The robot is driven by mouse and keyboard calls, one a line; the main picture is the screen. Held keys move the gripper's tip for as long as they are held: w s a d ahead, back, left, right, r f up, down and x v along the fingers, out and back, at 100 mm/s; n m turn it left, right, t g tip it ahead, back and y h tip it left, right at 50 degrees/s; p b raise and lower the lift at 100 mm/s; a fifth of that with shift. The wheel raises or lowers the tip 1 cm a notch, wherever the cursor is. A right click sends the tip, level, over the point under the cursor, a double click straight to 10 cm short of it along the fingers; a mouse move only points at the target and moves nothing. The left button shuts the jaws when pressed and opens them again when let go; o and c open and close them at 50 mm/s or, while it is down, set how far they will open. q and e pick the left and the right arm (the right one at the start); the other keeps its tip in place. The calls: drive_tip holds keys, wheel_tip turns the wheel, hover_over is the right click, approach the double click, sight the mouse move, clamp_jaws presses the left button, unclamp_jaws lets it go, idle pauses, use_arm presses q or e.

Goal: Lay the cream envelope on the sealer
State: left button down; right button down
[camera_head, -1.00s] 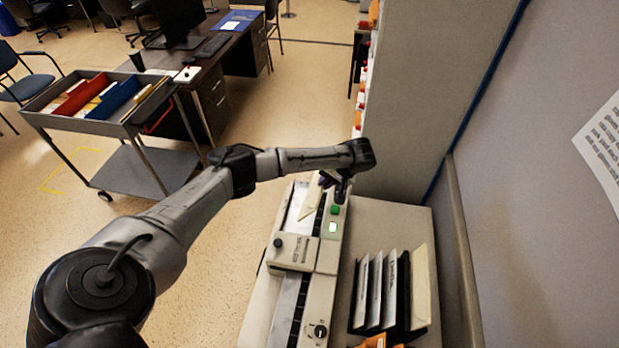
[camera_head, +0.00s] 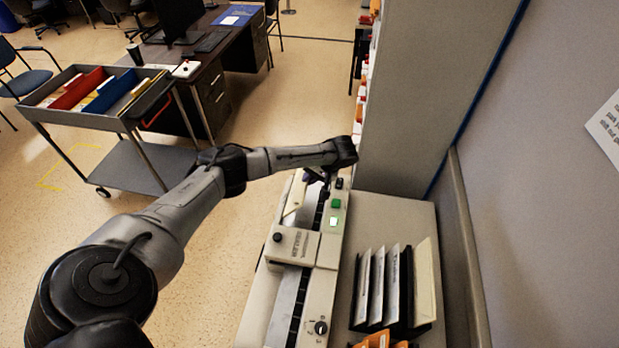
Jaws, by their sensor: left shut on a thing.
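The sealer (camera_head: 296,243) is a long pale machine with a dark belt, a boxy head and a green button, standing on a light surface below the middle of the view. My left gripper (camera_head: 318,180) is over the far end of the sealer, mostly hidden under my wrist. It is shut on the cream envelope (camera_head: 294,198), of which a narrow tilted part shows by the far end of the belt. I cannot tell whether the envelope touches the belt. My right gripper is not in view.
A rack (camera_head: 357,317) with several upright envelopes, one cream at its right end, stands right of the sealer. A grey cabinet rises behind, and a wall closes the right side. A trolley (camera_head: 75,121) with coloured dividers stands at the left; floor lies between.

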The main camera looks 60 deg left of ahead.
use_arm(q)
wheel_tip(320, 180, down, 7)
drive_tip(key=b, duration=0.4)
drive_tip(key=shift+f, duration=0.2)
idle(0.4)
drive_tip(key=c, duration=1.1)
unclamp_jaws()
drive_tip(key=shift+c, duration=0.2)
